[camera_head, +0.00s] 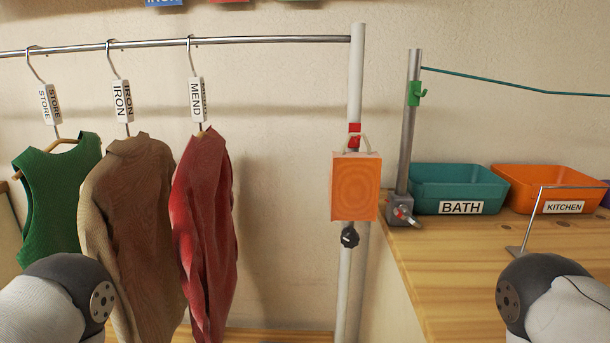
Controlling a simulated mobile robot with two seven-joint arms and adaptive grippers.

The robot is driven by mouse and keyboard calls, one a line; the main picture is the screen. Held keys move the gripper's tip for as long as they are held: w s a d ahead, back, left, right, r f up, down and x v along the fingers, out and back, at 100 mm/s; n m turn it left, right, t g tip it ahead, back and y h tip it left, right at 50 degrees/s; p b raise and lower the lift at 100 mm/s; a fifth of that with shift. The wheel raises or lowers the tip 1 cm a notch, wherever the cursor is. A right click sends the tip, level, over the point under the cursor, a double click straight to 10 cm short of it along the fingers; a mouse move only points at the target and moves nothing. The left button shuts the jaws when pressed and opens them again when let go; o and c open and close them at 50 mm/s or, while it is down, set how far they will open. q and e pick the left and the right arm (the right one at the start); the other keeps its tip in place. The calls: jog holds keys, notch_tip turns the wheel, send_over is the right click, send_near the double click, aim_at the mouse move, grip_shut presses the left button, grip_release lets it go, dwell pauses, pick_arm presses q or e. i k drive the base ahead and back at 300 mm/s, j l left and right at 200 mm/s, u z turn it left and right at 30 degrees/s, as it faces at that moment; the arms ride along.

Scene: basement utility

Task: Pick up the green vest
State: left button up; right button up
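The green vest (52,208) hangs at the far left on a hanger tagged STORE, which hooks over a metal rail (200,41). Its right edge is close beside a brown garment (137,205), and its lower part is cut off from view behind my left arm. My arms show at the lower left and lower right corners. Neither gripper is in view.
A red garment (204,230) tagged MEND hangs right of the brown one tagged IRON. An orange bag (356,187) hangs on the rail's post. A wooden table (455,260) at right holds a teal BATH bin (455,185) and an orange KITCHEN bin (545,185).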

aim_at(51, 182)
jog(key=u, duration=1.3)
